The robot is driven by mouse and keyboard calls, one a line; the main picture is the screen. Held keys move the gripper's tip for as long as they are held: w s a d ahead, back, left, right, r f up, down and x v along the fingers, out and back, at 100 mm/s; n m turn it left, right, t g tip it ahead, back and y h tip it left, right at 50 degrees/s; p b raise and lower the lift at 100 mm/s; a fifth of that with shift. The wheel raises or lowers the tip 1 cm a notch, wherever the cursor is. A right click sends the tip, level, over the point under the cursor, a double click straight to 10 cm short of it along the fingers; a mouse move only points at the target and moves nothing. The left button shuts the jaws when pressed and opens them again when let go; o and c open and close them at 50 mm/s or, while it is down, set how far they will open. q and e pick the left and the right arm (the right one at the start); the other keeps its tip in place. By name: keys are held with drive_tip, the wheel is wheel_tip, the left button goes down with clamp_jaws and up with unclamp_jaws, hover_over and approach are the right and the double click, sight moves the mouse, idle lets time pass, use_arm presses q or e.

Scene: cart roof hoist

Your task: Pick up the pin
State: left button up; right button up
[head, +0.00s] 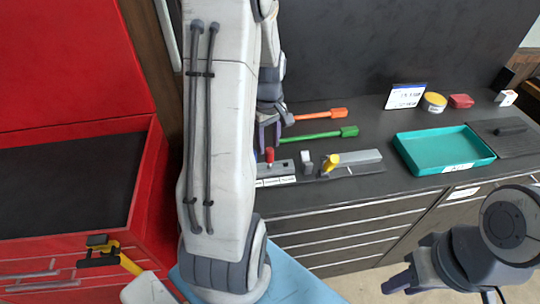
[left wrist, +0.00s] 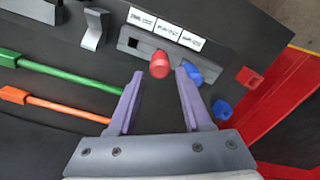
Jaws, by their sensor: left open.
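A pin with a red head (head: 269,155) stands in a grey labelled block (head: 276,170) on the dark counter. In the left wrist view the red head (left wrist: 159,65) shows at the block's edge, with a blue head (left wrist: 191,73) close beside it. My left gripper (head: 268,142) is open above the block. In its wrist view the fingertips (left wrist: 159,76) lie either side of the red head, with the blue head by the right finger; I cannot tell whether they touch. My right gripper (head: 402,280) is low at the right, away from the counter, its opening unclear.
Green (head: 320,135) and orange (head: 318,114) handled tools lie behind the block. A grey fixture with a yellow part (head: 331,161) stands to its right, then a teal tray (head: 405,152). A red cabinet (head: 158,180) stands left. Another blue piece (left wrist: 222,109) lies near the right finger.

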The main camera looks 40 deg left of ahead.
sight(270, 150)
use_arm(q)
drive_tip(key=f, duration=0.1)
drive_tip(key=f+p, duration=0.1)
drive_tip(key=f, duration=0.2)
drive_tip(key=shift+s+d+p, duration=0.15)
drive_tip(key=shift+d+p, duration=0.15)
drive_tip(key=shift+p, duration=0.05)
drive_tip(key=shift+f, duration=0.7)
clamp_jaws()
idle(0.5)
